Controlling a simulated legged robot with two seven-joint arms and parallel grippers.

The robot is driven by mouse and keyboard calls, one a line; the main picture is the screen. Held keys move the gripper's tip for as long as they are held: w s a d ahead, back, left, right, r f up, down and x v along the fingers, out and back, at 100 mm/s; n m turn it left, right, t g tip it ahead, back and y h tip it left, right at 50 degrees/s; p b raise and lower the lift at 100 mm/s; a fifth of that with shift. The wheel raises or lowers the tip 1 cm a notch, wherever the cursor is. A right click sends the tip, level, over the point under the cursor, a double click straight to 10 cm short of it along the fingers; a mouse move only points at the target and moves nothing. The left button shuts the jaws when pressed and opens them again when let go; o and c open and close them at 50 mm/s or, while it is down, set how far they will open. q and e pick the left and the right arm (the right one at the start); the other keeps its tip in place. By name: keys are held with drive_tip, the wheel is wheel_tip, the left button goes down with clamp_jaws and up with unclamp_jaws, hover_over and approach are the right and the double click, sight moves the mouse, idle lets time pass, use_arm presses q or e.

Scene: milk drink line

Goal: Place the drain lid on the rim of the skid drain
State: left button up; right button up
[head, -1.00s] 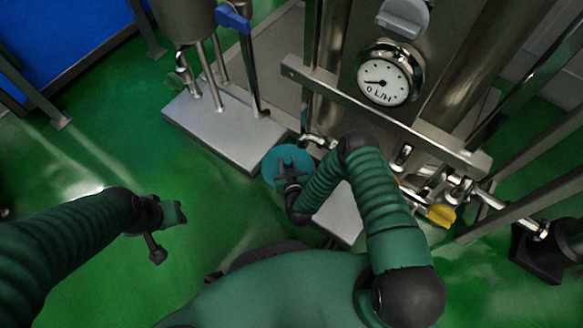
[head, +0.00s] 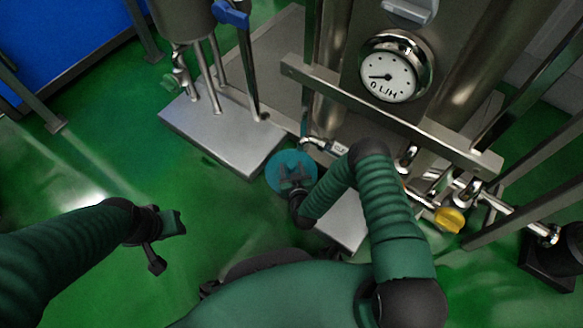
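A round teal disc, which looks like the drain lid (head: 276,164), is at the centre, just right of the steel base plate's near corner. My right gripper (head: 293,174) is over the disc, its dark fingers seen against it. I cannot tell whether they grip it or only lie above it. I cannot tell how high the disc is. I cannot make out the skid drain or its rim; it may be hidden under the disc or my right arm. My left gripper (head: 166,242) is open and empty over the green floor at the left.
A steel base plate (head: 215,135) with vessel legs stands left of the disc. Behind are a pipe fitting (head: 325,146), a steel frame bar (head: 390,113) and a flow gauge (head: 391,74). A yellow valve handle (head: 450,219) is at the right. The left floor (head: 90,165) is clear.

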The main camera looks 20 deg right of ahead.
drive_tip(key=shift+r, duration=0.2)
drive_tip(key=p+v, duration=0.8)
drive_tip(key=v, duration=0.4)
drive_tip(key=w+r+n+g+y, duration=0.1)
drive_tip(key=w+r+n+g, duration=0.15)
drive_tip(key=r, duration=0.45)
drive_tip(key=w+r+n+g+y, duration=0.1)
drive_tip(key=w+r+g+y, duration=0.2)
drive_tip(key=r, duration=0.5)
drive_tip(key=s+d+r+m+g+h, duration=0.1)
drive_tip(key=s+d+r+g, duration=0.1)
drive_tip(key=s+r, duration=0.5)
drive_tip(key=s+d+r+m+g+h, duration=0.1)
drive_tip(key=s+d+r+g, duration=0.1)
drive_tip(key=s+r, duration=0.6)
drive_tip(key=shift+s+d+r+g, duration=0.3)
drive_tip(key=shift+s+g, duration=0.35)
drive_tip(key=shift+s, duration=0.4)
